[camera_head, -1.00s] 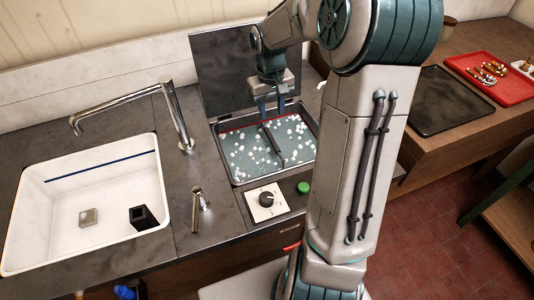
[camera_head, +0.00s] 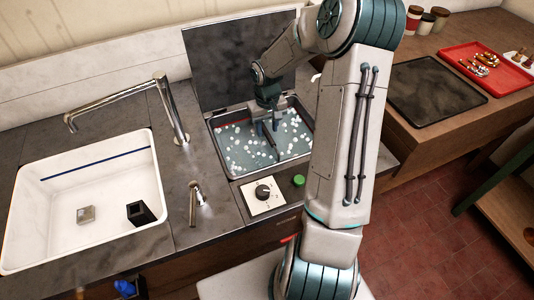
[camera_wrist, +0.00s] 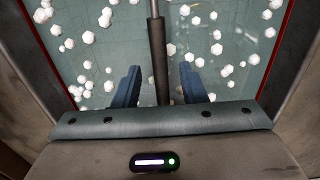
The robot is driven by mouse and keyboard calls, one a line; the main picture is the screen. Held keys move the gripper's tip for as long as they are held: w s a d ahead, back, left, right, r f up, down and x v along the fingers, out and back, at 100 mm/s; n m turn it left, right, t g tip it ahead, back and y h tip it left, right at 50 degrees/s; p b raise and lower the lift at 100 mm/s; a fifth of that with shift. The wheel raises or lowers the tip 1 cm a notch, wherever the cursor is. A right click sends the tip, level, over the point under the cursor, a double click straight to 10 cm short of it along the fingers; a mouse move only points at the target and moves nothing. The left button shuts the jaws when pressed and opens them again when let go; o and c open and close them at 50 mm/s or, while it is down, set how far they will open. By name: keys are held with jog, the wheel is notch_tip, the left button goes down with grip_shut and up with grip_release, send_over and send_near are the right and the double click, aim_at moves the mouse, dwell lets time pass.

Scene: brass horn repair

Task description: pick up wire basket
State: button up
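The wire basket sits in the liquid-filled tank (camera_head: 307,147), among white bubbles; its body is hard to make out. Its dark handle (camera_wrist: 157,50) shows in the wrist view as an upright bar between my two blue fingers. My gripper (camera_wrist: 160,82) is open, with a gap on each side of the handle. In the head view, my gripper (camera_head: 267,128) points down over the tank, near the handle. I cannot tell how far the fingertips reach below the handle.
The tank's raised dark lid (camera_head: 236,62) stands behind it. A control panel with a dial (camera_head: 263,193) and green button (camera_head: 299,180) is in front. A white sink (camera_head: 85,205) and tap (camera_head: 165,105) are left. A dark mat (camera_head: 438,95) and red tray (camera_head: 487,68) are right.

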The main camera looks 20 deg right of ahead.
aim_at(267, 132)
jog(key=shift+w+f, duration=0.15)
jog(key=shift+f, duration=1.65)
grip_shut()
jog(key=shift+r, duration=0.1)
